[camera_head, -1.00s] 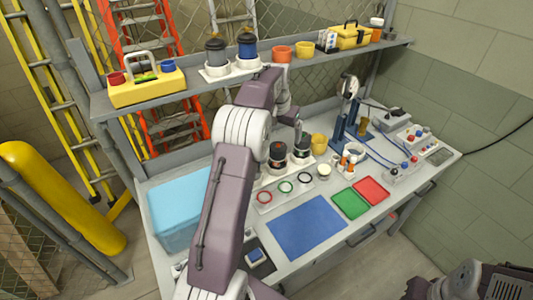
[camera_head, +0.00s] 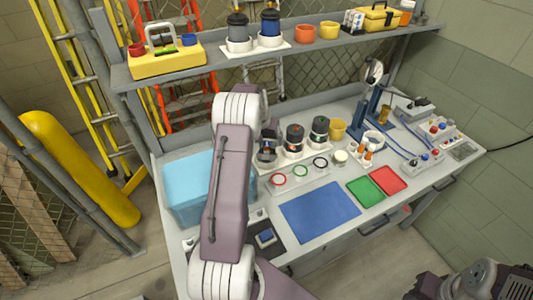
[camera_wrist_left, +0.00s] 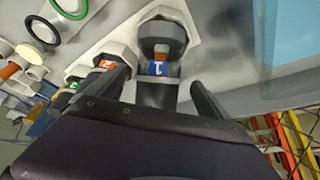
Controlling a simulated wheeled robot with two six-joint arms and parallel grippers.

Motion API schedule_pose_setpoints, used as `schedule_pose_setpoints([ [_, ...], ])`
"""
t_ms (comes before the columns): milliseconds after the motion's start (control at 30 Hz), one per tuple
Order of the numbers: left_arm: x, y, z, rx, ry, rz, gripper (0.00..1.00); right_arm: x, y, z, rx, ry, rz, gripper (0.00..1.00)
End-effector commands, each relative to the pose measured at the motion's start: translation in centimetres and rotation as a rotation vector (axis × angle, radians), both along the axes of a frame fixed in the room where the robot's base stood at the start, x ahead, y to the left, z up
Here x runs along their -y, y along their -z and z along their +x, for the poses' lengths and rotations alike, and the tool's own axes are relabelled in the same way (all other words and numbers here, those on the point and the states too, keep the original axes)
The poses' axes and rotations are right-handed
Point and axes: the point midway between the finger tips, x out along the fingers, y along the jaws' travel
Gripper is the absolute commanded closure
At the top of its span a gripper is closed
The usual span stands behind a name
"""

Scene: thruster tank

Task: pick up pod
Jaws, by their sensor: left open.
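Three dark pods stand in a row on a white holder on the bench. The leftmost pod (camera_head: 267,152) is beside my left arm, the middle pod is orange-banded (camera_head: 295,138) and the right one is green-banded (camera_head: 320,130). In the left wrist view, the pod with the blue "1" label (camera_wrist_left: 158,88) stands between the two fingers of my left gripper (camera_wrist_left: 160,78), which is open around it. The "2" pod (camera_wrist_left: 103,66) is just beside one finger. In the head view my arm mostly hides the left gripper.
Two larger canisters (camera_head: 238,30) stand on the shelf (camera_head: 210,65) above. Coloured rings (camera_head: 301,171) and a blue mat (camera_head: 320,210) lie in front of the pods. Cabled equipment (camera_head: 430,150) stands at right.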

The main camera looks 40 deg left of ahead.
Motion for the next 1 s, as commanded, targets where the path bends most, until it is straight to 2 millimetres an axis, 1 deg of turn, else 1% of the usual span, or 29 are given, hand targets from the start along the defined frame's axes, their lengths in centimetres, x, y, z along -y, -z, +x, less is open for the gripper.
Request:
schedule_pose_setpoints([
  [100,-0.17,1.29,0.59,0.0,0.001,0.0,0.08,0.0,-0.4,0.0,0.0,0.0,0.0,0.64],
  [333,-0.22,1.6,0.72,0.002,0.001,0.001,0.08,0.0,-0.32,0.0,0.0,0.0,0.0,0.64],
  [367,-0.22,1.6,0.72,0.002,0.001,0.001,0.14,0.0,-0.32,0.0,0.0,0.0,0.0,0.64],
  [400,-0.22,1.6,0.72,0.002,0.001,0.001,0.25,0.0,-0.32,0.0,0.0,0.0,0.0,0.64],
  [467,-0.21,1.59,0.71,0.002,0.001,0.001,0.42,0.01,-0.32,0.0,0.0,0.0,0.0,0.64],
  [500,-0.22,1.59,0.71,0.002,0.001,0.001,0.53,0.01,-0.32,0.0,0.0,0.0,0.0,0.64],
  [567,-0.21,1.58,0.7,0.002,0.001,0.001,0.7,0.01,-0.32,0.0,0.0,0.0,0.0,0.64],
  [600,-0.22,1.58,0.7,0.002,0.001,0.001,0.81,0.0,-0.32,0.0,0.0,0.0,0.0,0.64],
  [667,-0.22,1.58,0.7,0.002,0.001,0.001,0.97,0.0,-0.32,0.0,0.0,0.0,0.0,0.64],
  [700,-0.22,1.58,0.7,0.002,0.001,0.001,1.0,0.0,-0.32,0.0,0.0,0.0,0.0,0.64],
  [1000,-0.29,1.2,0.79,0.005,0.001,0.003,1.0,0.0,-0.24,-0.01,0.0,0.0,0.0,0.64],
])
